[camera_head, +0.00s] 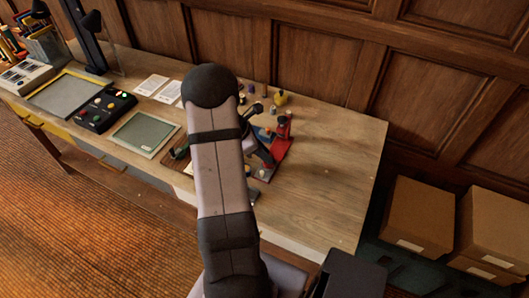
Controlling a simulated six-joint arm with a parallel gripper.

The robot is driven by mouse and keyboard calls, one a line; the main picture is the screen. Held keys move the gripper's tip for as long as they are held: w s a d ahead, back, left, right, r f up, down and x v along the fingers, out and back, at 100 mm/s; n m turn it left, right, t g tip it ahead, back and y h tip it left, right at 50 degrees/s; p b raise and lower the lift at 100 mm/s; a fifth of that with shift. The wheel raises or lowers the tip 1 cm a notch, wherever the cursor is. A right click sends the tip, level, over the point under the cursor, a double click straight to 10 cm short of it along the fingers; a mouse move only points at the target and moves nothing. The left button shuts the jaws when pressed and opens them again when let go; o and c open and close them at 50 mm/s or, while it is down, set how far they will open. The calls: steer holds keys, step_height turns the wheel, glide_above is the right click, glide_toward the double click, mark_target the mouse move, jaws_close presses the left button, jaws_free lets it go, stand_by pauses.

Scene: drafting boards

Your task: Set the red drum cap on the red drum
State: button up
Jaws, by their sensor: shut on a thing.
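An upright red piece (283,127), which looks like the red drum, stands on the right half of the wooden bench. A flat red surface (281,148) lies just in front of it. My gripper (267,160) is low over the bench, just left of and in front of the upright red piece. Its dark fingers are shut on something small. My own arm and the small scale hide most of it, and I cannot make out its shape. I cannot pick out the red drum cap with certainty, nor tell whether it touches the drum.
Behind the gripper stand a yellow piece (280,99) and several small pieces. A green mat (145,134), a black button box (106,108) and white cards (152,85) lie to the left. The bench top (335,155) is clear at right. Cardboard boxes (417,222) stand beyond its right end.

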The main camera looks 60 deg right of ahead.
steer(key=shift+f, duration=0.15)
stand_by(0.5)
steer(key=o, duration=1.4)
step_height(320, 180, up, 7)
steer(key=p, duration=0.6)
